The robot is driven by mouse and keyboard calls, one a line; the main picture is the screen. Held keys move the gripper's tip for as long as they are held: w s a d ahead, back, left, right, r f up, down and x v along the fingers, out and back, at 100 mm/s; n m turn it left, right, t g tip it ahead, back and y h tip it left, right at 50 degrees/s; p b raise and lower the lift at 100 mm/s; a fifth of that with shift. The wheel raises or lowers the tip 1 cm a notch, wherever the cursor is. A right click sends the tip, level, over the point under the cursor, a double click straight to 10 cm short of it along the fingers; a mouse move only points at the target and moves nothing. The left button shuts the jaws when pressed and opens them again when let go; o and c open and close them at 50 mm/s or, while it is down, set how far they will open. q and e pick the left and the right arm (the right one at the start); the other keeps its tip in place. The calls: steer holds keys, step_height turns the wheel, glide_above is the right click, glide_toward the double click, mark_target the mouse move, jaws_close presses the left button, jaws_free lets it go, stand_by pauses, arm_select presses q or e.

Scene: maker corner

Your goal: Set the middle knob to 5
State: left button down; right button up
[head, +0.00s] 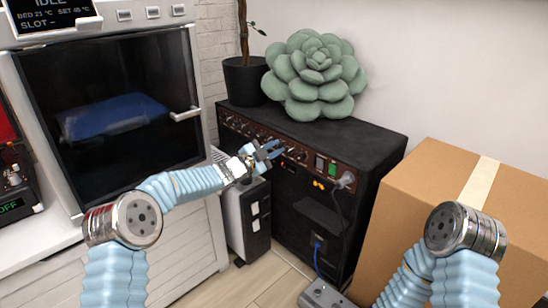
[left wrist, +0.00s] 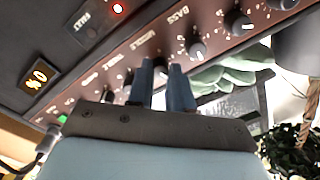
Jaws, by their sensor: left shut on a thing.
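The black amplifier (head: 352,150) stands against the wall with a row of knobs along its brown top panel. My left gripper (head: 272,151) is at that row. In the left wrist view the left gripper's two fingers (left wrist: 166,88) are closed around the middle knob (left wrist: 161,70), below the word MIDDLE. The fingers hide most of the knob, so I cannot read its pointer. The bass knob (left wrist: 196,49) sits just to its right, free of the fingers. My right gripper is out of view; only part of the right arm shows.
A green succulent cushion (head: 315,75) and a potted plant (head: 243,80) are on top of the amplifier. A cardboard box (head: 405,205) stands to its right, and a 3D printer (head: 110,100) to the left. A plug with a cable (head: 346,181) sticks out of the panel.

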arm_select(q)
steer(key=shift+f+m, duration=0.15)
steer(key=shift+m, duration=0.65)
steer(key=shift+m+b, duration=0.35)
steer(key=shift+m, duration=0.75)
steer(key=c, duration=1)
jaws_free()
